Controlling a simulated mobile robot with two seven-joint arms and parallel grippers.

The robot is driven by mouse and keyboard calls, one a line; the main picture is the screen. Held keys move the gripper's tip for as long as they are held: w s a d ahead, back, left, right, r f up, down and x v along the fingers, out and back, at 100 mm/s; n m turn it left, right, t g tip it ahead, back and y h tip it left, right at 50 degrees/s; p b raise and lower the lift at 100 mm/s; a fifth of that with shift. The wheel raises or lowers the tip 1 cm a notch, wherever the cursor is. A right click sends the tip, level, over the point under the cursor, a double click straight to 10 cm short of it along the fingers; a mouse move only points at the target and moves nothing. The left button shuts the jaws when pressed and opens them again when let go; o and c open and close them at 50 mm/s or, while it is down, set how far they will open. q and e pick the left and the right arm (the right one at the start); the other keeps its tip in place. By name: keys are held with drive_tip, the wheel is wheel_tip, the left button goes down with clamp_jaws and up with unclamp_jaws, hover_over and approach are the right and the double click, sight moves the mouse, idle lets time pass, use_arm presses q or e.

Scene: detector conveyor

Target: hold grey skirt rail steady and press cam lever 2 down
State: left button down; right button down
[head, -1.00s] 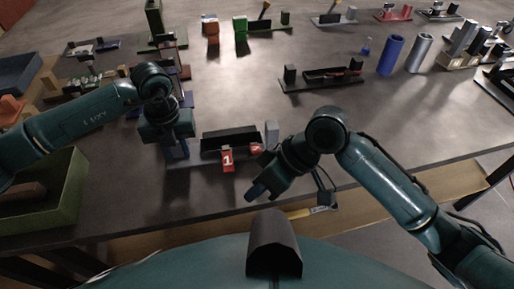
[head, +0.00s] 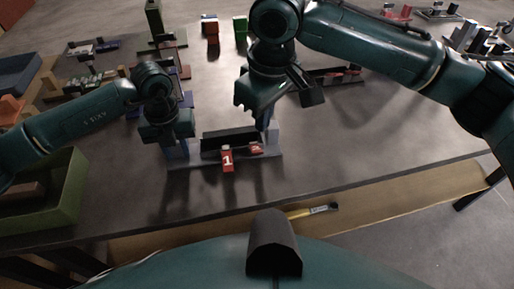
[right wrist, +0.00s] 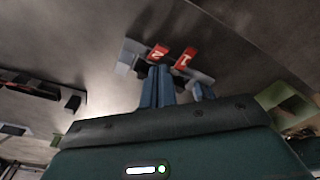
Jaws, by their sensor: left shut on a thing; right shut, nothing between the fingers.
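The grey skirt rail (head: 204,164) lies near the table's front edge, with a black bar along it. Red cam lever 1 (head: 227,159) sticks out at the front of the rail. Red cam lever 2 (head: 256,149) is to its right and also shows in the right wrist view (right wrist: 158,52), beside lever 1 (right wrist: 185,58). My left gripper (head: 181,153) is shut on the rail's left end; its grip is partly hidden. My right gripper (head: 265,123) is shut and empty, above the rail's right end, just behind lever 2. Its blue fingertips (right wrist: 157,72) look close to lever 2; contact is unclear.
A green crate (head: 68,195) stands at the left front. A dark tray-like fixture (head: 335,76) lies behind my right arm. A yellow-handled tool (head: 309,211) lies below the table's front edge. The tabletop right of the rail is clear.

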sight(260, 151)
drive_tip(key=shift+f, duration=0.1)
drive_tip(key=f, duration=0.6)
drive_tip(key=shift+w+a+f, duration=0.2)
drive_tip(key=shift+a, duration=0.05)
use_arm(q)
drive_tip(key=shift+r, duration=0.1)
use_arm(e)
drive_tip(key=shift+f, duration=1.9)
drive_tip(key=shift+s+d+r, duration=0.35)
drive_tip(key=shift+s+d, duration=0.1)
drive_tip(key=shift+d, duration=0.2)
drive_tip(key=shift+s+d+r, duration=0.3)
drive_tip(key=shift+s+d, duration=0.15)
drive_tip(key=shift+d, duration=0.15)
